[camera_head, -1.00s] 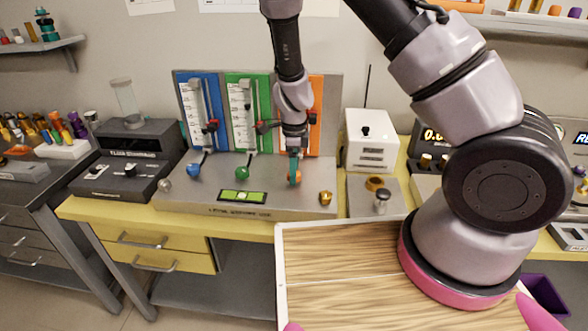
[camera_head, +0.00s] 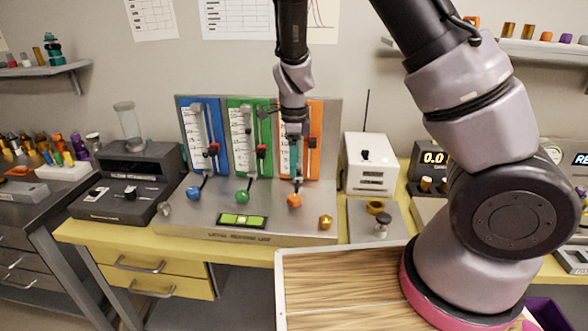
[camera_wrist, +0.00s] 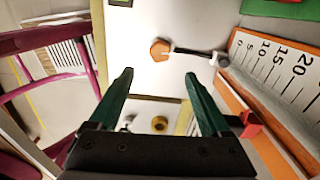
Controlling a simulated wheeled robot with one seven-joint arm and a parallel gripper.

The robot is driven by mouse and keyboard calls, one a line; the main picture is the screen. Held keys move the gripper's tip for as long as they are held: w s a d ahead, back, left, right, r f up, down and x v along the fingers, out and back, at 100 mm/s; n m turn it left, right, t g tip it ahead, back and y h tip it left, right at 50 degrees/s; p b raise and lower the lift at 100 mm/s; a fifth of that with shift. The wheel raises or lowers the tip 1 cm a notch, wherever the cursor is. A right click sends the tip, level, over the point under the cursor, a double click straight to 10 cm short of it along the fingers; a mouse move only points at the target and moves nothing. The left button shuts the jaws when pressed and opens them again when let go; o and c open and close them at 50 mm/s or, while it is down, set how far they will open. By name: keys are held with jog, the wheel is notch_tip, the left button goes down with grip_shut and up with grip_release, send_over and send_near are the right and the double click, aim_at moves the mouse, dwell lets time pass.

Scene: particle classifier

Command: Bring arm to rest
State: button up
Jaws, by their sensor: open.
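My gripper (camera_head: 293,150) hangs in front of the orange panel (camera_head: 315,130) of the classifier. In the wrist view my gripper (camera_wrist: 159,75) has its two green fingers wide apart with nothing between them. The orange knob (camera_head: 294,200) on its lever is below the fingertips and apart from them. The orange knob also shows in the wrist view (camera_wrist: 160,50), beyond the fingers. My arm reaches down from the top of the head view.
The blue panel (camera_head: 199,130) and green panel (camera_head: 243,130) stand left of my gripper, with red sliders. A green level display (camera_head: 242,221) and brass knob (camera_head: 325,222) sit on the base. A white box (camera_head: 371,163) with a thin antenna stands right.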

jog(key=s+d+r+n+t+y, duration=0.15)
jog(key=d+r+n, duration=0.3)
jog(key=r, duration=0.55)
jog(key=s+d+r+n+t+y, duration=0.1)
jog(key=s+d+r+n+y, duration=0.3)
jog(key=r, duration=0.6)
jog(key=s+d+r+n+t+h, duration=0.3)
jog(key=s+d+r+n, duration=0.4)
jog(key=s+d+r, duration=0.3)
jog(key=shift+s+r+t, duration=0.35)
jog(key=shift+r+t, duration=0.45)
jog(key=shift+t, duration=0.05)
